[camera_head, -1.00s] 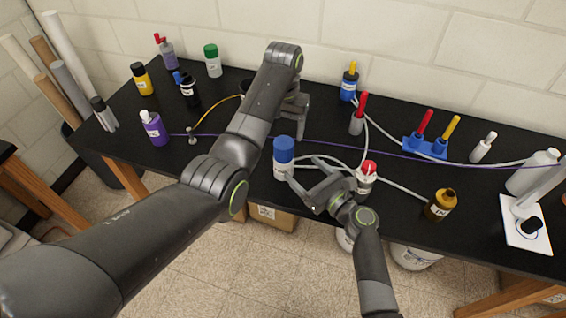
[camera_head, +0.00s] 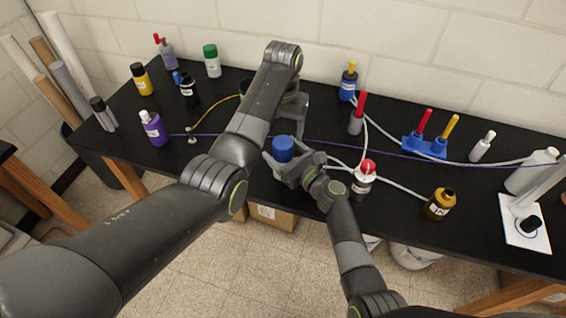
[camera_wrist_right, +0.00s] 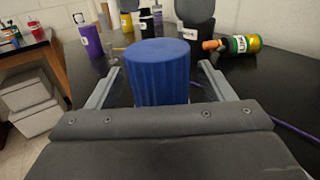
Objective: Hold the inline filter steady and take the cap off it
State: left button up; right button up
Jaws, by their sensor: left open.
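The inline filter, which I take to be the white upright body with a ribbed blue cap (camera_head: 283,148), stands near the table's front edge. Its body is mostly hidden by my right gripper. My right gripper (camera_head: 281,165) is open, with one finger on either side of the filter. In the right wrist view the blue cap (camera_wrist_right: 158,70) stands between the fingers, with gaps showing at both sides. My left gripper (camera_head: 296,115) is open behind the filter, partly hidden by its own arm; nothing shows held in it.
A white bottle with a red top (camera_head: 363,180) stands close to the right of my right gripper. A brown bottle (camera_head: 440,204) is farther right. A purple cord (camera_head: 335,142) and pale tubes cross the table. A purple bottle (camera_head: 154,128) stands left.

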aim_at(283, 142)
grip_shut()
pick_arm(q)
jog(key=m, duration=0.4)
jog(key=shift+f, duration=4)
jog(key=shift+c, duration=0.4)
jog(key=c, duration=0.7)
jog(key=o, duration=0.8)
jog(key=shift+o, duration=0.2)
